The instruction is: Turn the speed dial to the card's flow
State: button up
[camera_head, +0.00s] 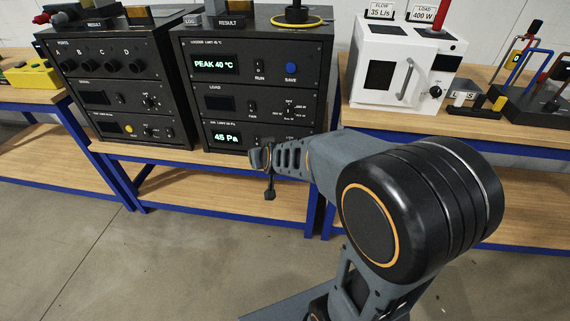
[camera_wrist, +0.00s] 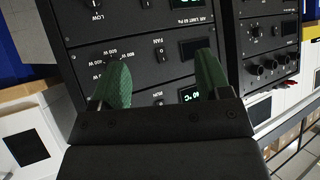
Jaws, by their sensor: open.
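The flow card (camera_head: 381,11) stands on top of the white box at the back right and reads FLOW 35 L/s. The right black rack unit (camera_head: 180,90) has a lowest panel with a lit display (camera_head: 226,137) reading 45 Pa and a LOW label at its right. My arm covers the area just below that label in the head view. In the wrist view the rack front (camera_wrist: 140,25) appears turned over, with the LOW label at the upper left; the dial by it is mostly cut off. My gripper (camera_wrist: 161,78) is open and empty in front of the panels, its green fingers apart.
The left black rack unit (camera_head: 108,82) stands close beside. The white box (camera_head: 404,62) has a handle, a dial and a LOAD 400 W card (camera_head: 424,13). A yellow box (camera_head: 32,76) sits at far left, and hooked tools (camera_head: 515,65) at far right. Blue-framed benches line the wall.

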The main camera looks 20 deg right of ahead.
jog(key=w+d+f+m+t+h+b, duration=0.1)
jog(key=w+d+f+h+b, duration=0.2)
jog(key=f, duration=0.3)
jog(key=w+d+f+m+t+h+b, duration=0.1)
jog(key=w+d+f+t+h+b, duration=0.2)
jog(key=f, duration=0.4)
jog(key=w+d+f+m+h+b, duration=0.1)
jog(key=w+d+f+h+b, duration=0.1)
jog(key=w+f+h+b, duration=0.3)
jog(key=shift+y, duration=0.5)
jog(key=x, duration=0.8)
jog(key=d+f+b+x, duration=0.1)
jog(key=x, duration=0.2)
jog(key=shift+d, duration=0.2)
jog(key=shift+m, duration=0.3)
jog(key=c, duration=0.9)
